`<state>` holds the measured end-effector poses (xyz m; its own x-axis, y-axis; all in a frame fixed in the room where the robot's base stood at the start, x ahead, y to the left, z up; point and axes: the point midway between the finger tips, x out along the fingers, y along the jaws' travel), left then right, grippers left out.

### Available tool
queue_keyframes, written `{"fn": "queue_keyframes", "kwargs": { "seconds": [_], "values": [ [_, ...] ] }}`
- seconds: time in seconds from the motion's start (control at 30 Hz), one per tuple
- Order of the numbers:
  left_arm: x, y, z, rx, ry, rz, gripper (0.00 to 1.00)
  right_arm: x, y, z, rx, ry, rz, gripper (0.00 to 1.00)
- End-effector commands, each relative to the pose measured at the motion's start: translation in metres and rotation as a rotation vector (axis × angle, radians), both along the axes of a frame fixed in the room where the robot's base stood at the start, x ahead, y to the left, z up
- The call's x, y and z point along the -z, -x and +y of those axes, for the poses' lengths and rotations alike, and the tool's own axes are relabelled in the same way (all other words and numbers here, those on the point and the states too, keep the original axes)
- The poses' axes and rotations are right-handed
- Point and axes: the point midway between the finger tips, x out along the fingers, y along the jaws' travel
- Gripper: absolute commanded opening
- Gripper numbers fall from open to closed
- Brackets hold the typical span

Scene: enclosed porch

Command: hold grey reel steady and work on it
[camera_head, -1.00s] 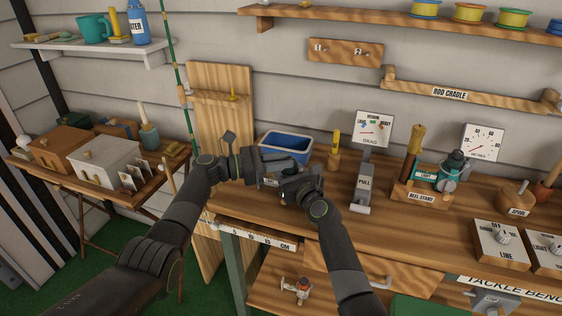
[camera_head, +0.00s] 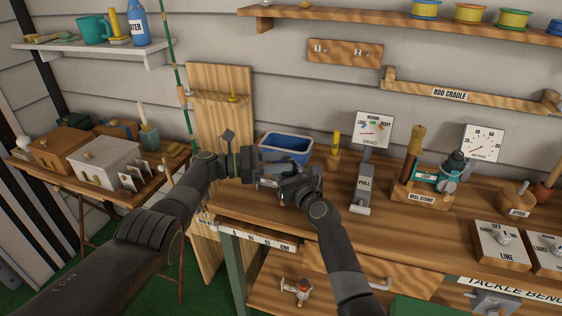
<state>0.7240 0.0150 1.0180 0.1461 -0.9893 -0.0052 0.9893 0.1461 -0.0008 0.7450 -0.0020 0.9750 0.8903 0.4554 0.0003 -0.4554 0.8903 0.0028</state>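A small grey item (camera_head: 267,184) sits on the bench in front of the blue tub, mostly hidden by my grippers; it may be the grey reel, but I cannot tell for sure. My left gripper (camera_head: 272,160) reaches in from the left just above it, pointing right; the state of its fingers is unclear. My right gripper (camera_head: 290,182) is close at its right side, with its fingertips hidden behind the wrist. Whether either gripper touches the item is unclear. A teal reel (camera_head: 425,176) sits on the reel stand (camera_head: 422,198) to the right.
The blue tub (camera_head: 286,145) stands right behind my grippers. The pull lever block (camera_head: 361,190) and drag gauge (camera_head: 373,130) stand to their right. Another reel (camera_head: 301,288) is on the lower shelf. The bench (camera_head: 400,228) is clear in front of the reel stand.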

Motion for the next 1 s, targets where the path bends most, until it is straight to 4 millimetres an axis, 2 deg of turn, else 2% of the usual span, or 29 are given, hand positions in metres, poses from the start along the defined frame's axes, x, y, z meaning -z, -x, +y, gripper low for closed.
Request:
{"fn": "queue_keyframes", "kwargs": {
  "seconds": [0.33, 0.47, 0.57, 0.8, 1.0],
  "values": [
    [-0.002, 0.001, -0.001, 0.005, 0.003, -0.002, 0.45, -0.001, -0.001, -0.001, 0.002, 0.001, -0.002, 0.16],
    [-0.002, 0.002, 0.008, 0.005, 0.004, -0.004, 0.45, -0.001, -0.001, -0.001, 0.003, 0.001, -0.002, 0.16],
    [-0.001, 0.003, 0.021, 0.003, 0.003, -0.003, 0.45, -0.001, -0.001, -0.002, 0.003, 0.002, -0.002, 0.16],
    [-0.001, 0.011, 0.074, 0.001, 0.001, -0.002, 0.45, 0.0, -0.001, -0.002, 0.003, 0.003, -0.001, 0.16],
    [-0.001, 0.015, 0.106, 0.002, 0.002, 0.0, 0.45, 0.0, -0.001, -0.002, 0.003, 0.003, -0.001, 0.16]
  ]
}}
